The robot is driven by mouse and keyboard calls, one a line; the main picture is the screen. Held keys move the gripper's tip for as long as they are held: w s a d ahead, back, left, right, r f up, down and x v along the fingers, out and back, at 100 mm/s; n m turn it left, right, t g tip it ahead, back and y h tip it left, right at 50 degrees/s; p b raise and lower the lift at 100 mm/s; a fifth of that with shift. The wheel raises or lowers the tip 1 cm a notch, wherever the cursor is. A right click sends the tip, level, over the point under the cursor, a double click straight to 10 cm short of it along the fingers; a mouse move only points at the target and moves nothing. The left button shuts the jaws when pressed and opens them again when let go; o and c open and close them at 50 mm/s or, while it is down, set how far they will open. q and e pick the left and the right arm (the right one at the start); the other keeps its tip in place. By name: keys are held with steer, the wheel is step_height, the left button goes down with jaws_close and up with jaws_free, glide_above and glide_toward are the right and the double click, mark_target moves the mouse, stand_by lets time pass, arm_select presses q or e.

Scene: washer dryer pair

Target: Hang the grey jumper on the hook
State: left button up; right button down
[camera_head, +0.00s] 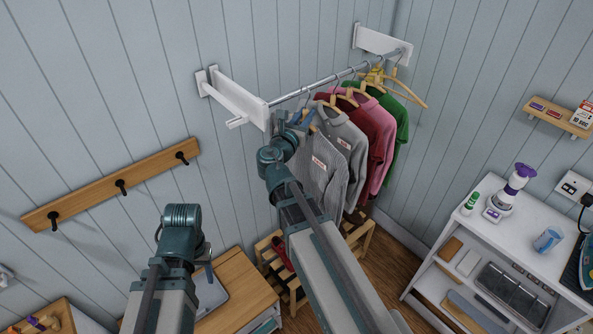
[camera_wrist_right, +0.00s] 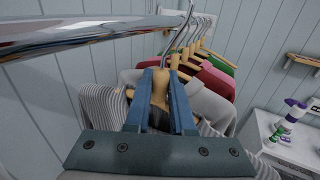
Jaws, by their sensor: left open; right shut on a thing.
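My right gripper (camera_head: 301,118) is at the near end of the metal clothes rail (camera_head: 318,85). In the right wrist view its blue fingers (camera_wrist_right: 161,85) are shut on the wooden neck of a hanger (camera_wrist_right: 158,88). A grey striped garment (camera_head: 325,185) hangs from that hanger. A plain grey garment (camera_head: 344,140) hangs just behind it; the tags are too small to read. I cannot tell whether the held hanger's metal hook rests on the rail. Black hooks, the middle one (camera_head: 121,187), stick out from a wooden wall board (camera_head: 88,190). My left gripper (camera_head: 208,268) is open and empty, low at left.
Dark red, pink and green garments (camera_head: 402,128) crowd the rail behind. White brackets (camera_head: 237,98) hold the rail. A wooden cabinet (camera_head: 245,285) and slatted rack (camera_head: 358,235) stand below. A white shelf unit (camera_head: 490,235) stands at right. The wall around the hooks is clear.

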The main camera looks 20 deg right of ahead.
mark_target(315, 127)
steer(key=shift+s+d, duration=0.2)
steer(key=shift+s, duration=0.45)
steer(key=shift+s+d, duration=0.2)
steer(key=shift+s, duration=0.5)
steer(key=shift+s+d, duration=0.2)
steer(key=shift+s, duration=0.45)
steer(key=shift+f, duration=0.1)
